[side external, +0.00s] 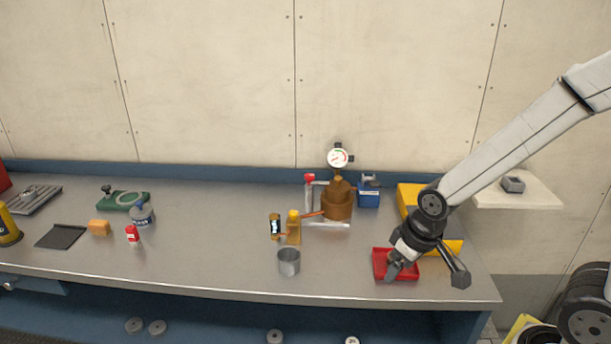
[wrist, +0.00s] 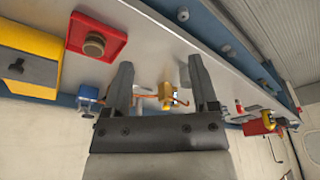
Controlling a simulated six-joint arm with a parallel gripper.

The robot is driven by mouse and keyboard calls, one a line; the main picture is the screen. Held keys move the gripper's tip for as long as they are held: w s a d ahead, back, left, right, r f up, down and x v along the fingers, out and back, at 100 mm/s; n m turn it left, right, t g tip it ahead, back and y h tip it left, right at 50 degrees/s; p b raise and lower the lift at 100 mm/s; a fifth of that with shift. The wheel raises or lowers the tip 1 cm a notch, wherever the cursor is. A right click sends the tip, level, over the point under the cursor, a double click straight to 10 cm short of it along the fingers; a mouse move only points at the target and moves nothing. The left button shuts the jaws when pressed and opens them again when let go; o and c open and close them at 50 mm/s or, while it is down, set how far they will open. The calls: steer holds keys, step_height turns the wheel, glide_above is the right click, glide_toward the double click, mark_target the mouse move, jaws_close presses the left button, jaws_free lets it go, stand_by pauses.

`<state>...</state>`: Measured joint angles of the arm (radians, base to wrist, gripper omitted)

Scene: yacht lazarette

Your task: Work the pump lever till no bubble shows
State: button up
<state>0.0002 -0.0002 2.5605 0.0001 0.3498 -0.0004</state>
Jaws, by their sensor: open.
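The pump (side external: 338,207) is a brown cylindrical body with a round dial gauge (side external: 340,157) on top, near the back of the bench. A grey lever-like upright with a red end (side external: 309,179) stands at its left. A small dark sight-glass-like piece with pale marks (side external: 275,227) stands left of the pump; I cannot make out a bubble. An orange line runs from the pump towards it. My gripper (wrist: 160,62) is open and empty, its two dark fingers apart. In the side view it hangs by the red tray, right of the pump and clear of the lever.
The red tray (wrist: 97,38) holds a round brown piece. A yellow case (side external: 412,195) is behind my gripper. The bench front between cup and tray is clear.

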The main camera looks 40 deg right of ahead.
steer(key=shift+c, duration=0.2)
steer(key=shift+w, duration=0.15)
steer(key=c, duration=0.7)
steer(key=shift+w+d+r, duration=0.15)
steer(key=shift+w, duration=0.05)
jaws_close()
steer(key=w+d+r+m+t+h, duration=0.1)
steer(key=w+d+r+m, duration=0.3)
steer(key=w+d, duration=0.6)
steer(key=w+d+r+m+t+h, duration=0.1)
steer(key=w+d+r+m+h, duration=0.2)
steer(key=w+d, duration=0.8)
step_height(320, 180, up, 4)
steer(key=shift+w+r+m+h, duration=0.1)
steer(key=shift+w+m+h, duration=0.3)
steer(key=shift+m, duration=0.6)
